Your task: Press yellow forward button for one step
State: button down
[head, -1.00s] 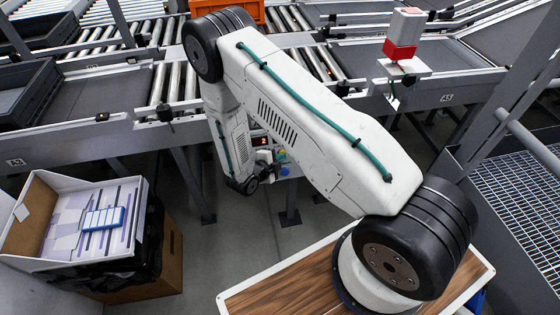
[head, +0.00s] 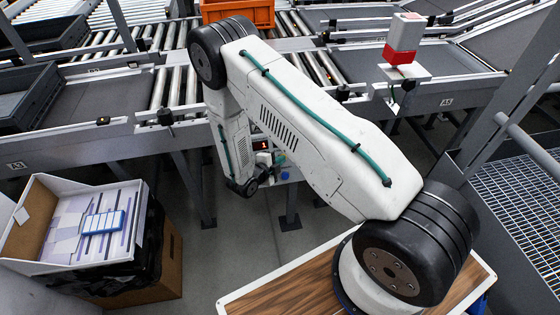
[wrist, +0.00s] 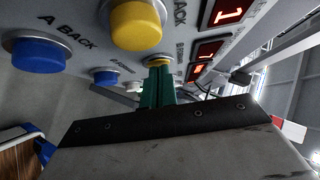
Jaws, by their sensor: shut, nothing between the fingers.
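In the wrist view, a large yellow button (wrist: 135,25) stands on the grey control panel (wrist: 75,20), at the top and near the camera. A second yellow button (wrist: 157,62) shows smaller, just beyond my green fingertips. My gripper (wrist: 157,70) is shut and empty, and its tips overlap the lower edge of that smaller yellow button. I cannot tell whether they touch it. In the head view, my arm covers most of the panel and the fingers are hidden.
A blue button (wrist: 38,52), a smaller blue button (wrist: 105,77) and a white button (wrist: 133,87) share the panel. Red lit displays (wrist: 228,10) line its right side. An open carton (head: 160,270), an orange crate (head: 238,12) and roller conveyors (head: 90,140) surround my arm.

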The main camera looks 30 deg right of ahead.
jog(key=s+d+r+v, duration=0.1)
jog(key=s+v, duration=0.1)
jog(key=v, duration=1)
jog(key=shift+s, duration=0.15)
dwell(4.3)
jog(key=s+d+r+n+g+y, duration=0.1)
jog(key=s+r+n+y, duration=0.3)
jog(key=s+r+n, duration=0.4)
jog(key=s+d+r+n+g+y, duration=0.1)
jog(key=s+r+n+y, duration=0.3)
jog(key=s+r+n, duration=0.5)
jog(key=s+d+r+n+g+y, duration=0.1)
jog(key=s+r+n+y, duration=0.3)
jog(key=r, duration=2.1)
jog(key=s+n+g, duration=0.1)
jog(key=s+n, duration=0.4)
jog(key=shift+s+n+y, duration=0.2)
jog(key=shift+n+y, duration=0.1)
